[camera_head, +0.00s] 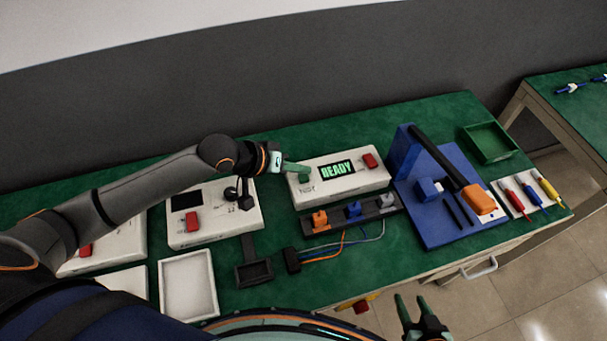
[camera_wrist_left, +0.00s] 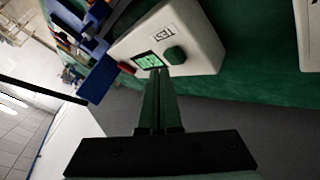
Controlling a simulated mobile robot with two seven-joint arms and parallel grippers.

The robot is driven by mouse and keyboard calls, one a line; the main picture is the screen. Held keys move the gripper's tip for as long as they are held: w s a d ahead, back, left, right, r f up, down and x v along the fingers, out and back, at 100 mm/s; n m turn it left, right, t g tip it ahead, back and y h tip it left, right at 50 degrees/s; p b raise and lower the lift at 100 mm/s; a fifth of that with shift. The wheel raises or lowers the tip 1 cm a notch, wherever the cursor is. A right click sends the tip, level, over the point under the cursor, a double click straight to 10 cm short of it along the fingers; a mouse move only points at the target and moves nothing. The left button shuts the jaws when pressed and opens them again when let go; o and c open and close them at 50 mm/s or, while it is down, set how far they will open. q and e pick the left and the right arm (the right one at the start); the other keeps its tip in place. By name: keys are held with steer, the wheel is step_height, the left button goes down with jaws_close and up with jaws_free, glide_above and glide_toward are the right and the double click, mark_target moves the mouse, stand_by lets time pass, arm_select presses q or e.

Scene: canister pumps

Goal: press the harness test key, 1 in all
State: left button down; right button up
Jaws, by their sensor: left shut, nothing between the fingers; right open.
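The harness tester is a white box (camera_head: 345,180) with a lit screen (camera_head: 337,169) reading READY and a red button (camera_head: 370,160) at its right. In the left wrist view the round green test key (camera_wrist_left: 175,54) stands out beside the TEST label (camera_wrist_left: 162,33). My left gripper (camera_head: 297,169) is shut and empty at the box's left end, with its fingertips close to the key. The left wrist view shows the shut fingers (camera_wrist_left: 161,74) just short of or beside the key; contact cannot be told. My right gripper (camera_head: 420,308) is open and empty at the table's front.
A black strip (camera_head: 378,208) with orange and blue plugs and wires lies before the tester. A blue press (camera_head: 435,205) with a black, orange-ended lever stands to its right. Another white box (camera_head: 215,225) is under my left arm. A green tray (camera_head: 488,142) sits far right.

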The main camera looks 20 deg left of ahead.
arm_select(q)
steer(key=shift+f, duration=0.15)
steer(key=shift+f, duration=0.25)
stand_by(0.3)
steer(key=shift+f, duration=0.55)
stand_by(0.6)
steer(key=shift+r, duration=0.1)
steer(key=shift+r+p, duration=0.85)
steer(key=shift+p, duration=0.4)
